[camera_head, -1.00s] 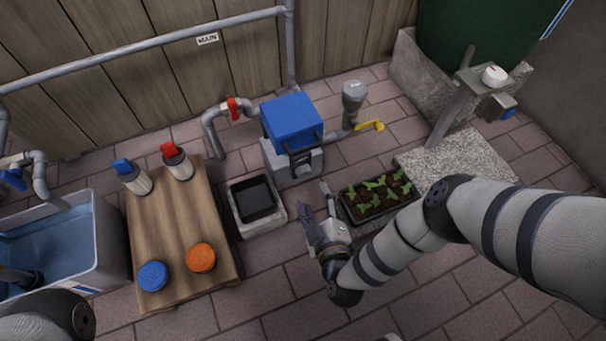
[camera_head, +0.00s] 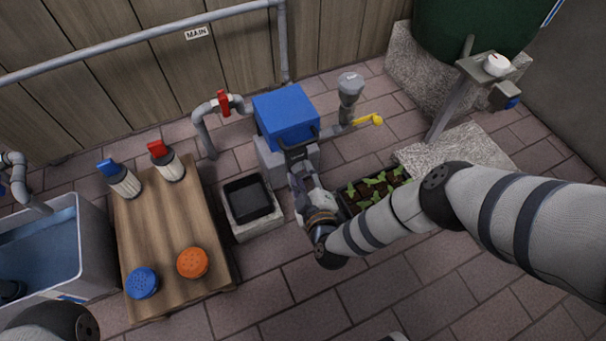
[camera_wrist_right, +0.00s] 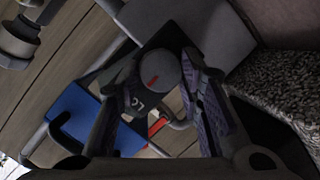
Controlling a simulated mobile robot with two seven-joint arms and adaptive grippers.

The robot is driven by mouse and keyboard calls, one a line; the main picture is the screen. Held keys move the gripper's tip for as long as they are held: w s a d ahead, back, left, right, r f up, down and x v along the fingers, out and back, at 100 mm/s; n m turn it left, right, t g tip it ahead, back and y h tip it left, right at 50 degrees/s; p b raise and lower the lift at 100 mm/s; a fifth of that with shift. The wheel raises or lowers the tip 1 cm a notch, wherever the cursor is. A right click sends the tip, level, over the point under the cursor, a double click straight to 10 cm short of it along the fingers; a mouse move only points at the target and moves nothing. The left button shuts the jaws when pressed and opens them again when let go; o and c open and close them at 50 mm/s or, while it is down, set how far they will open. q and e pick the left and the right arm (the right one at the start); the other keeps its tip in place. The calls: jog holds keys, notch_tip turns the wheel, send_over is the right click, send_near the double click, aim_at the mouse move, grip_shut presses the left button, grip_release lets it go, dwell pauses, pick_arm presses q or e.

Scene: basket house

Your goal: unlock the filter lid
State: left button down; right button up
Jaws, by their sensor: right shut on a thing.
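The filter is a grey box (camera_head: 268,158) with a blue lid (camera_head: 285,118) and a dark handle bar across the lid's front. My right gripper (camera_head: 298,170) is at the box's front face, below the lid. In the right wrist view, its fingers (camera_wrist_right: 162,92) stand on either side of a round grey lock knob (camera_wrist_right: 165,68) with a red mark, and it is shut on the knob. Part of a label, "LO", shows beside the knob. The blue lid also shows there (camera_wrist_right: 75,122), and it looks closed. My left gripper is out of view.
A black seedling tray (camera_head: 348,208) lies close to my right gripper. A basin with a black inset (camera_head: 240,228) and a wooden table (camera_head: 178,230) with cartridges and round caps stand to the left. A yellow-handled valve (camera_head: 368,119) is right of the filter.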

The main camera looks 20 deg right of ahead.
jog(key=shift+r+m+y+p, duration=0.15)
jog(key=shift+m+y+p, duration=0.25)
jog(key=shift+m+p, duration=0.4)
jog(key=m, duration=0.1)
jog(key=m+y, duration=0.1)
jog(key=shift+d+m+y, duration=0.2)
jog(key=shift+m+y, duration=0.1)
jog(key=m+y, duration=0.1)
jog(key=m, duration=0.1)
jog(key=m+y+b, duration=0.1)
jog(key=m, duration=0.1)
jog(key=shift+d+f+m, duration=0.2)
jog(key=shift+m, duration=0.1)
jog(key=m+y, duration=0.2)
jog(key=m, duration=0.2)
jog(key=shift+d+f+t+b, duration=0.1)
jog(key=shift+t+b, duration=0.2)
jog(key=shift+t, duration=0.1)
jog(key=shift+m, duration=0.4)
jog(key=o, duration=1.2)
